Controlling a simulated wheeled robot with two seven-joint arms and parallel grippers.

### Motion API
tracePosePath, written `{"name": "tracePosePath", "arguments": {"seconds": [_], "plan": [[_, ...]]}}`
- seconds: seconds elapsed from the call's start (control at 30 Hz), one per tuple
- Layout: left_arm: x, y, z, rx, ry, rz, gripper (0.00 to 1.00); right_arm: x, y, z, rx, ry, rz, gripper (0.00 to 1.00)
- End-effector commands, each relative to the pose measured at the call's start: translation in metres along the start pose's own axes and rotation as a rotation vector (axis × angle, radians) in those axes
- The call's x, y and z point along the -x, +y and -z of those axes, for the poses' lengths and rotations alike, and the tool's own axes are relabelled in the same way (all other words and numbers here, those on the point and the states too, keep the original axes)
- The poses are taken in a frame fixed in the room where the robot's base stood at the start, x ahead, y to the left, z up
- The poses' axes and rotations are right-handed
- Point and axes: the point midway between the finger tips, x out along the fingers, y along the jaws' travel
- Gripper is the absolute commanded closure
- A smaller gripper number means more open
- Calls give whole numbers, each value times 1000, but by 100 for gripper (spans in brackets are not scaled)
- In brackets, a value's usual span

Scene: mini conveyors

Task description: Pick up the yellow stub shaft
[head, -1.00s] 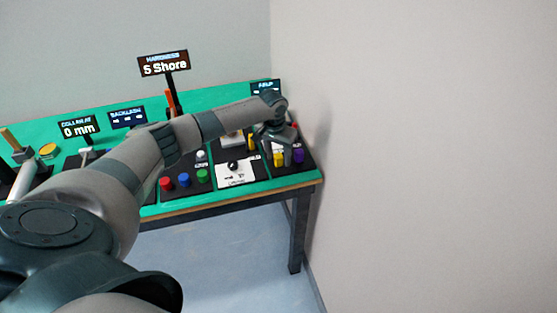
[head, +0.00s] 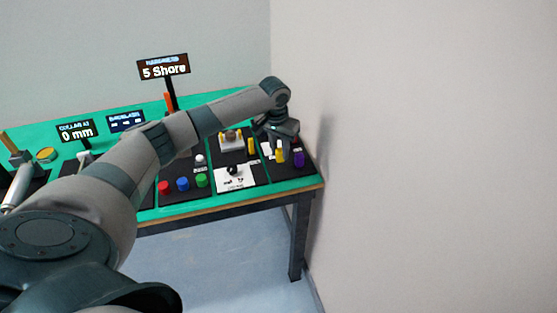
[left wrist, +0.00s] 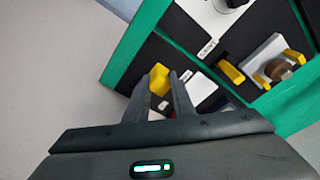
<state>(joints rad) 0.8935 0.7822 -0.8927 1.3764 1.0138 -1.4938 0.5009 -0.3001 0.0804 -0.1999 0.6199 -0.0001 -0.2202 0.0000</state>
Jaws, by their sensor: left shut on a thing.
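The yellow stub shaft (head: 279,156) is at the right end of the bench, under my left gripper (head: 281,139). In the left wrist view the yellow shaft (left wrist: 159,79) sits between the two fingertips of the gripper (left wrist: 158,88), which is shut on it. In the head view the shaft looks upright, with a pale part showing just above the yellow. I cannot tell clearly whether its lower end is off the black mat. My right gripper is in neither view.
A purple cylinder (head: 299,159) stands just right of the shaft. A yellow block (head: 252,146) and a grey fixture (head: 231,141) are to the left. Red, blue and green knobs (head: 201,180) line the front. A wall rises close to the bench's right side.

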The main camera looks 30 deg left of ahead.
Motion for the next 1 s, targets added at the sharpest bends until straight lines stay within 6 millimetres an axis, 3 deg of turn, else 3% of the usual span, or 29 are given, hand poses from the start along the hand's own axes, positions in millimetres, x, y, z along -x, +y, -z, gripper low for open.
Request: {"name": "tracePosePath", "arguments": {"seconds": [0.2,0.5,0.7,1.0], "plan": [[23,44,-12,-8,1,-4,100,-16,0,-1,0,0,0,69],[56,88,-24,-5,0,-2,100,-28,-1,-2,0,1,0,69],[66,101,-28,-3,-1,-2,100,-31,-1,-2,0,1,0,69],[68,102,-29,-2,-2,-1,100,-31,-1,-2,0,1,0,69]]}}
